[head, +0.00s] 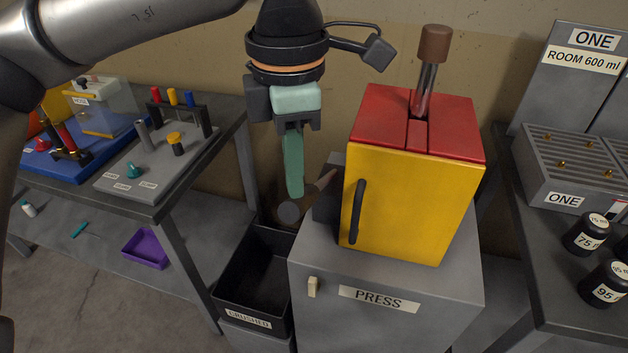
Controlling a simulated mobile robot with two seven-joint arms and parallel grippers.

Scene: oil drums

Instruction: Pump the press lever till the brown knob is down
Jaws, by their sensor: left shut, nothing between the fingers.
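The press (408,205) is a yellow box with a red top on a grey stand labelled PRESS. Its brown knob (434,43) stands high above the red top on a bare metal rod. The press lever (289,212) sticks out at the press's left side, with a round grey end and a brownish shaft. My left gripper (293,193) points down with its green fingers shut and empty. Its fingertips are just above the lever's round end; I cannot tell if they touch. My right gripper is not in view.
A black bin (232,283) labelled CRUSHED stands below the lever. A bench (168,188) with coloured knobs and a blue tray is at the left. A dark handle (357,210) is on the yellow front.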

